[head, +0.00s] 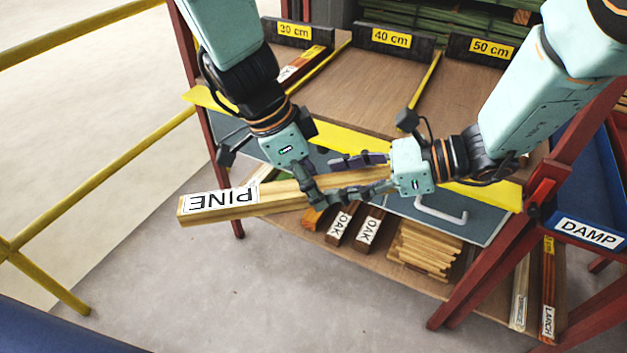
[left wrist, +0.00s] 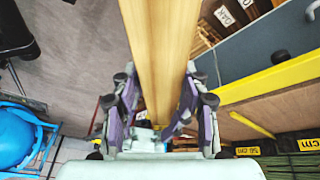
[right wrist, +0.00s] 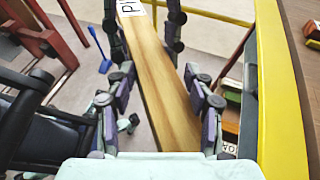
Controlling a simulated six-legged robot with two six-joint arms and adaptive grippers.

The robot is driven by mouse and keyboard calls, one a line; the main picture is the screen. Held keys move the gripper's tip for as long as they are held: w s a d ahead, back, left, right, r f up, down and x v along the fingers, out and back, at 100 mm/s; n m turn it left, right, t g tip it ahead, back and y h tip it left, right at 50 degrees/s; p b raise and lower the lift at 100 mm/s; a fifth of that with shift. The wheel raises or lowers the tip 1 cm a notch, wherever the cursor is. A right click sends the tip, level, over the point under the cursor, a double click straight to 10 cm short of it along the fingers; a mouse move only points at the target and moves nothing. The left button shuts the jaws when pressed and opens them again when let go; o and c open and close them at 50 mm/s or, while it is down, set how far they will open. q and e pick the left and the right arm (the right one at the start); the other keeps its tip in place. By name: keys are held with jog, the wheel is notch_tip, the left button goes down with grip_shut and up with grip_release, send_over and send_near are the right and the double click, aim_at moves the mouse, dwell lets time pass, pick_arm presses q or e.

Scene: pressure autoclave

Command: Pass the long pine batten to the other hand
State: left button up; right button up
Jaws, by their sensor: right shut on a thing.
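The long pine batten (head: 270,197) is a pale square beam with a PINE label near its left end, held roughly level in front of the rack. My right gripper (head: 332,178) is shut on it near its right part; its fingers flank the wood in the right wrist view (right wrist: 160,85). My left gripper (head: 308,190) comes down from above beside the right fingertips. In the left wrist view the batten (left wrist: 160,50) runs between the left fingers (left wrist: 160,85), which stand open on both sides of it. The fingers overlap in the head view, hiding the exact contact.
The rack has bays marked 30 cm (head: 294,31), 40 cm (head: 391,39) and 50 cm (head: 492,48). A yellow front edge (head: 357,143) runs just behind the grippers. OAK pieces (head: 368,231) and light sticks (head: 425,250) lie below. A blue DAMP tray (head: 588,205) is at right.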

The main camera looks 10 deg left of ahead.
jog(key=o, duration=1.5)
jog(key=shift+a, duration=0.1)
jog(key=shift+o, duration=0.2)
